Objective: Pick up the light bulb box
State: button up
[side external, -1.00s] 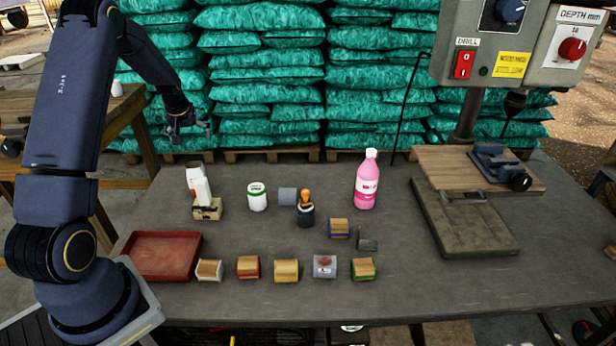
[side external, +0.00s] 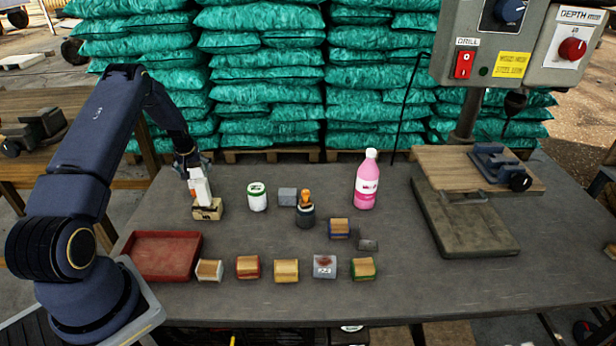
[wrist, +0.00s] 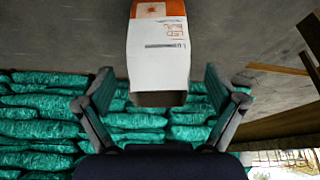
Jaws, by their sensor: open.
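The light bulb box (side external: 200,186) is white with an orange part and stands, slightly tilted in the picture, at the left of the table by a small tan block (side external: 208,211). I cannot tell whether it rests on the block or behind it. In the wrist view the box (wrist: 158,48) shows "LED" lettering and lies centred ahead, between the lines of my two fingers. My gripper (side external: 190,163) is open and empty, at the upper end of the box in the side view. The wrist view shows both fingers of my gripper (wrist: 159,85) spread wide, with gaps beside the box.
A white tub (side external: 257,197) and a dark jar with an orange-handled tool (side external: 305,215) stand to the right, then a pink bottle (side external: 367,182). A red tray (side external: 162,257) and a row of small blocks (side external: 286,271) lie nearer. Green sacks (side external: 265,90) are stacked behind.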

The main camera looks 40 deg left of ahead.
jog(key=x, duration=0.2)
jog(key=shift+a+f, duration=0.15)
jog(key=shift+f, duration=0.2)
jog(key=c, duration=1.2)
jog(key=shift+c, duration=0.2)
